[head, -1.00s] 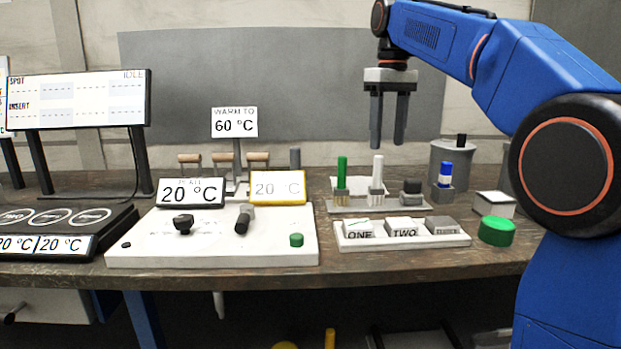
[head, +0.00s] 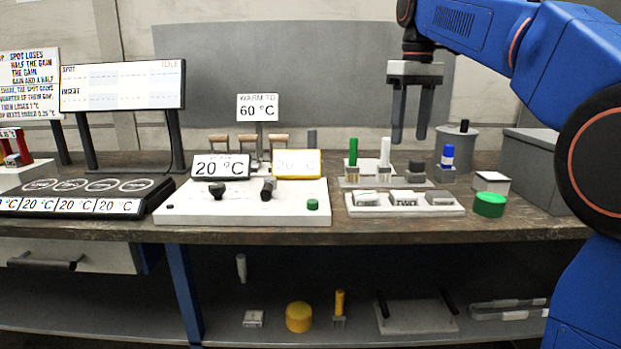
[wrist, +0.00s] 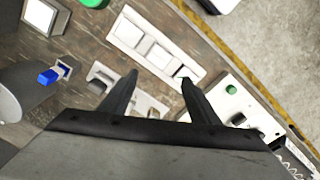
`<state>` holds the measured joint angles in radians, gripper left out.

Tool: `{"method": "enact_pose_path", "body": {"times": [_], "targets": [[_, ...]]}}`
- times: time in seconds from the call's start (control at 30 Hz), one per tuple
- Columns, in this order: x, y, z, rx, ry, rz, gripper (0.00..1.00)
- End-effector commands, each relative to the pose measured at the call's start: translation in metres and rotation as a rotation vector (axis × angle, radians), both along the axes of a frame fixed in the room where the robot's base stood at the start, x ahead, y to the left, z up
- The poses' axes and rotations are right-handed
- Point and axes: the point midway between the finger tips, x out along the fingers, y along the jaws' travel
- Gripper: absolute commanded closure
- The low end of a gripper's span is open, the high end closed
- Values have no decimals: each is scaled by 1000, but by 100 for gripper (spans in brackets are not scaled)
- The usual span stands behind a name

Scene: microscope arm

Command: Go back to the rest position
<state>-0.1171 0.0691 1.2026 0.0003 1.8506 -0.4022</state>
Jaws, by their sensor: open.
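My gripper (head: 409,132) hangs from my blue arm above the right part of the bench, fingers pointing down. Its two dark fingers are apart with nothing between them. In the wrist view my gripper (wrist: 155,88) is also open and empty, above the bench top. Below it in the head view are a small stand with a green-capped tool (head: 353,153) and a white one (head: 385,152), and a white tray with labelled blocks (head: 405,211). The fingers are clear of these things.
A white control panel (head: 245,211) with knobs and 20 °C displays stands left of the tray. A blue-topped vial (head: 447,156), a green round lid (head: 489,205) and a grey box (head: 543,165) are at the right. A lower shelf (head: 375,343) holds several items.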

Motion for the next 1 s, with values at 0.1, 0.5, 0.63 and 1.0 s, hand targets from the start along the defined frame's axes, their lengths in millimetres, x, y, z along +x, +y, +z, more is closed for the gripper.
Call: {"method": "enact_pose_path", "body": {"times": [0.1, 0.5, 0.63, 1.0], "targets": [[-9, -3, -4, 2, -11, -14, 44], [-62, -19, -37, 12, -78, -102, 44], [-93, -27, -61, 20, -114, -151, 44], [-182, -45, -150, 47, -220, -292, 44]]}}
